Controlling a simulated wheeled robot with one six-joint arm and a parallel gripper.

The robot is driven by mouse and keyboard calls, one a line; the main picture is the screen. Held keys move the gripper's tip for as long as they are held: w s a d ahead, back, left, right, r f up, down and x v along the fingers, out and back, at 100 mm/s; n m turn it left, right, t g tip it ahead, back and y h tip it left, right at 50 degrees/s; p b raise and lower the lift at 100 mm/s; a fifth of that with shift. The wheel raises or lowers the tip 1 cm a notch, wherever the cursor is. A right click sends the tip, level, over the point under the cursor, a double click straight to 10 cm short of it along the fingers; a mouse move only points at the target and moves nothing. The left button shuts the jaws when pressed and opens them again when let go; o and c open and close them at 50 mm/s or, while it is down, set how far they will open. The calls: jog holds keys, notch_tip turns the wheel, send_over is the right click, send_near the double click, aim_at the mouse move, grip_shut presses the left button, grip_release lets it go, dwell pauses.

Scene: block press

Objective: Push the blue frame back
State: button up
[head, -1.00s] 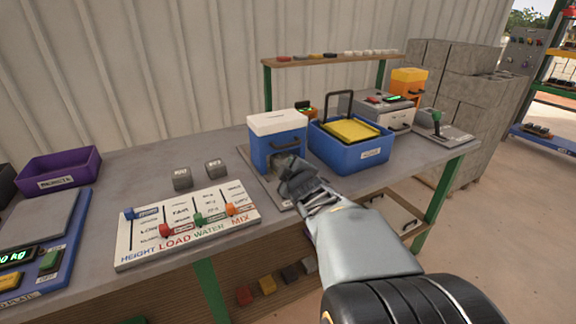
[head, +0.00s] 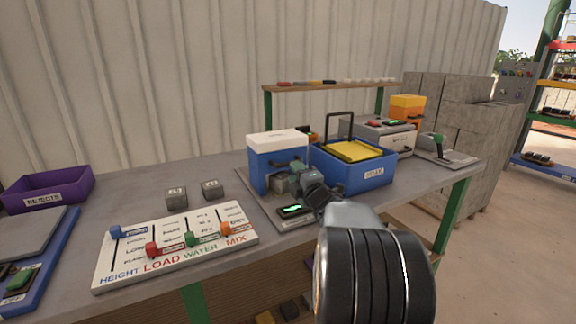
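The blue frame (head: 259,172), with a white top (head: 277,141), stands upright on a grey base plate (head: 258,205) on the workbench. A small display (head: 291,209) glows green at the plate's front. My gripper (head: 287,176) is at the front right of the blue frame and overlaps it in view. I cannot tell whether it touches the frame. The fingers are small and dark, and their opening is unclear. A grey shape behind the fingers may be a block; it is partly hidden.
A blue bin (head: 372,175) with a yellow insert stands close right of the frame. Two grey cubes (head: 176,196) and a slider board (head: 178,245) are on the left. A purple bin (head: 47,188) is at the far left. Bench between the cubes and frame is clear.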

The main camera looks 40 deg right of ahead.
jog(key=shift+x, duration=2.75)
jog(key=shift+c, duration=0.2)
grip_shut()
